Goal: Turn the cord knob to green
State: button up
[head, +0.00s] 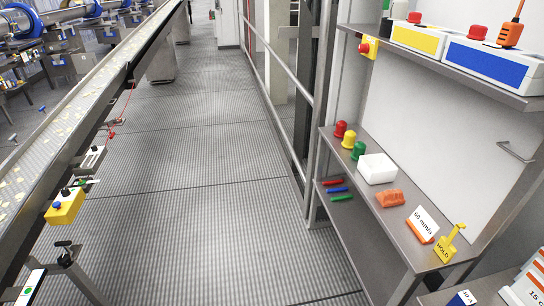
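I cannot tell for sure which part is the cord knob. A red cord (129,98) hangs at the conveyor's side, with a small red piece (113,122) near its lower end. Below it, a grey box with a dark knob (93,157) is fixed to the conveyor frame. Nearer, a yellow box (65,208) carries a blue button and a black part. At the bottom left, a white plate (31,287) shows a green dot. The parts are too small to read any knob setting. My gripper is not in view.
The conveyor (75,98) runs along the left. A metal shelf unit (362,188) on the right holds red, yellow and green domes, a white box and signs. Its upper shelf holds yellow and blue control boxes. The grey floor (200,150) between is clear.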

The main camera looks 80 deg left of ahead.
aim_at(66, 192)
jog(key=u, duration=4)
jog(key=i+j, duration=0.2)
jog(key=i, duration=0.3)
jog(key=i+j+z, duration=0.1)
jog(key=i+j, duration=0.15)
jog(key=i, duration=0.25)
jog(key=i+l+z, duration=0.1)
jog(key=i, duration=0.9)
jog(key=i+l, duration=0.25)
jog(key=i, duration=0.8)
jog(key=i+l+z, duration=0.15)
jog(key=i, duration=0.85)
